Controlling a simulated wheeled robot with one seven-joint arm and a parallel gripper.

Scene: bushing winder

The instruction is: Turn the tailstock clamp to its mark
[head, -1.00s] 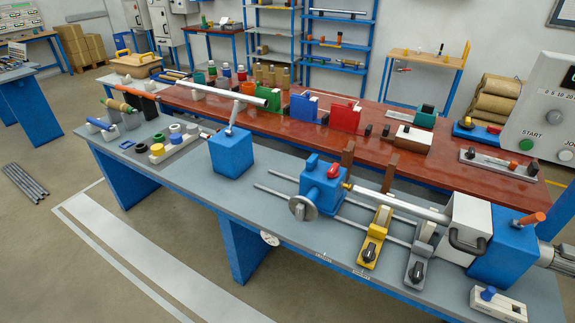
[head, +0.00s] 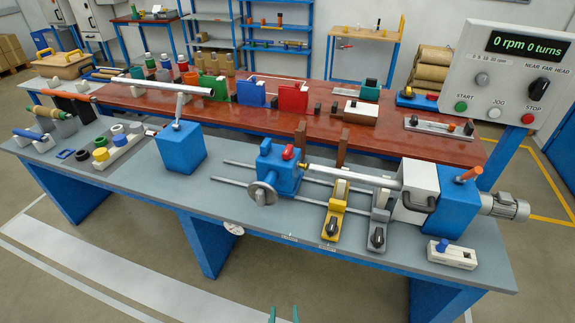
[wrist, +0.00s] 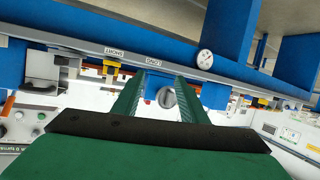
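The blue tailstock (head: 278,172) stands on two rails on the grey bench. A red clamp handle (head: 289,152) is on its top, and a grey handwheel (head: 263,191) is on its front. I cannot make out a clamp mark at this size. In the head view only the green fingertips of my gripper (head: 284,314) show at the bottom edge, apart and empty, in front of the bench. In the wrist view my gripper (wrist: 160,85) is open, with a round grey part, probably the handwheel, seen beyond and between its fingers. The red handle cannot be made out there.
A yellow rest (head: 333,210) and a grey rest (head: 379,222) stand right of the tailstock. The headstock (head: 449,207) is at the right end, a blue block with lever (head: 180,149) to the left. The control panel (head: 505,75) reads 0 rpm, 0 turns. Floor in front is clear.

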